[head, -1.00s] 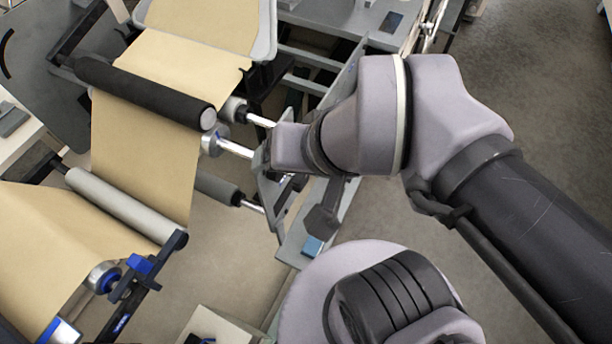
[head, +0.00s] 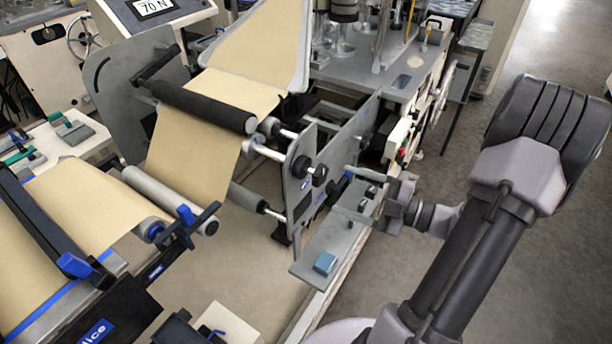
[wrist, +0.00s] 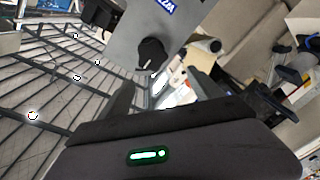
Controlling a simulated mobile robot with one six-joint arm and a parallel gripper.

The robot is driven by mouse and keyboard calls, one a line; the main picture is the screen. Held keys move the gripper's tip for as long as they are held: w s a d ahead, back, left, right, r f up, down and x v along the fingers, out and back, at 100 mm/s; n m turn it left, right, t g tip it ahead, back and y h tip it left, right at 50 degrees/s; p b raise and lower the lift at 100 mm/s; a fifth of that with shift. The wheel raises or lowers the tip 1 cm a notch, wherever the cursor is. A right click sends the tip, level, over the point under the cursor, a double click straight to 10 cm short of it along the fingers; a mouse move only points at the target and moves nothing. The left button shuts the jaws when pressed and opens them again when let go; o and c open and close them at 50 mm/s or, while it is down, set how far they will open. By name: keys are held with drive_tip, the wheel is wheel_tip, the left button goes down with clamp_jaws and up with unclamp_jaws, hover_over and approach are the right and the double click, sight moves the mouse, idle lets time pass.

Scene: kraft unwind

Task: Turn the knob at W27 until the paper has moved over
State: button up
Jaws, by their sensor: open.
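The black knob (head: 319,176) sits on the upright grey side plate (head: 298,196) at the right end of the rollers. In the wrist view the knob (wrist: 152,55) stands out from the plate, near a blue label with white lettering (wrist: 164,5) that appears to read W27. My gripper (head: 343,190) is open and empty, just right of the plate in the head view, its fingers pointing at it. In the wrist view the knob lies ahead of the fingers (wrist: 163,95), apart from them. The brown paper (head: 190,160) runs over a black roller (head: 205,106) and a grey roller (head: 160,190).
A blue-handled clamp bar (head: 185,230) stands by the lower roller. A display (head: 153,7) reads 70 N. Open floor (head: 480,110) lies to the right.

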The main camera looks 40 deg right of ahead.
sight(323, 177)
drive_tip(key=w+m, duration=0.1)
drive_tip(key=w, duration=0.1)
drive_tip(key=w+a, duration=0.1)
drive_tip(key=w, duration=0.2)
drive_tip(key=w+m+t+h, duration=0.1)
drive_tip(key=w, duration=0.2)
drive_tip(key=shift+a+f+m, duration=0.15)
drive_tip(key=shift+f+m, duration=0.15)
drive_tip(key=shift+f, duration=0.1)
drive_tip(key=shift+w+a+f, duration=0.15)
drive_tip(key=shift+w+a, duration=0.1)
drive_tip(key=shift+w, duration=0.2)
